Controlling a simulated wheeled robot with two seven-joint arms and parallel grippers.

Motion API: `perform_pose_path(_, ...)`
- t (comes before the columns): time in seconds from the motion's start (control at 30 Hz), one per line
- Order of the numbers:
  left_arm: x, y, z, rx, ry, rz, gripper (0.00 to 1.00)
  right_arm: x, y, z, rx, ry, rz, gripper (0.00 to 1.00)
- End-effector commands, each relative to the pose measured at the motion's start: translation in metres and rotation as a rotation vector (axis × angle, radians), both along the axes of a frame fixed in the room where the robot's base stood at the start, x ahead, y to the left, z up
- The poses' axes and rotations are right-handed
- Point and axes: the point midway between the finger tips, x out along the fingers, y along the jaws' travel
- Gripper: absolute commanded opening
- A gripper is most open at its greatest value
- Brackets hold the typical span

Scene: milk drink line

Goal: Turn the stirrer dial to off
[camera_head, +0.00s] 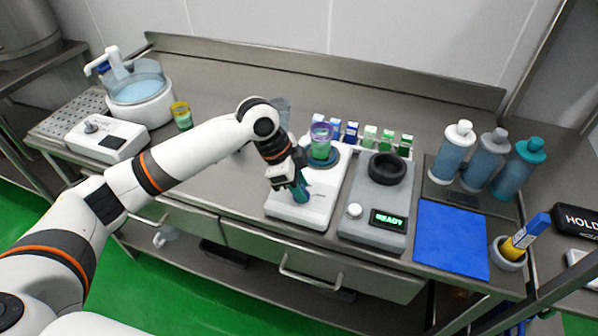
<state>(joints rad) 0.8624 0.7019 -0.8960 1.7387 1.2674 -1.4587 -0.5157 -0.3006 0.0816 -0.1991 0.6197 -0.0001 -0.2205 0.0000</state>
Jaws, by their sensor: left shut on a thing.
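The white stirrer (318,205) stands on the steel bench, left of the grey device. A clear cup with green contents and a purple rim (321,142) stands on its round plate. My left gripper (300,193) points down at the front part of the stirrer, with its fingers shut. The stirrer dial is hidden behind the fingers, which appear closed around it; its setting cannot be read. My right gripper is out of view.
A grey device (375,200) with a black ring, a knob and a green "READY" display stands close on the right. Small capped bottles (370,137) line the back. A yellow-rimmed cup (182,116) and a white control box (106,138) stand left. A blue mat (452,240) lies right.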

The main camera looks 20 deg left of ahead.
Motion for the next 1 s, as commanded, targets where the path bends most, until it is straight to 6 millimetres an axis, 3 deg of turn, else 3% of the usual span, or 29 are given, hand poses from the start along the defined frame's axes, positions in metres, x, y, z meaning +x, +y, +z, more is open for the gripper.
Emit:
perform_pose_path(0.03, -0.002, -0.001, 0.009, -0.001, 0.006, 0.044, 0.08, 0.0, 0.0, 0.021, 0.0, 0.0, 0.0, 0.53)
perform_pose_path(0.5, -0.004, -0.002, 0.008, 0.0, 0.004, 0.477, 0.08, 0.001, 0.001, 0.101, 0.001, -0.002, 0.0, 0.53)
perform_pose_path(0.7, -0.004, -0.003, 0.006, -0.001, 0.003, 0.621, 0.08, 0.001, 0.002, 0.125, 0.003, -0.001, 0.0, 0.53)
perform_pose_path(1.0, -0.004, -0.003, 0.002, -0.001, 0.002, 0.748, 0.08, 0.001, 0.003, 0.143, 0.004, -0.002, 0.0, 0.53)
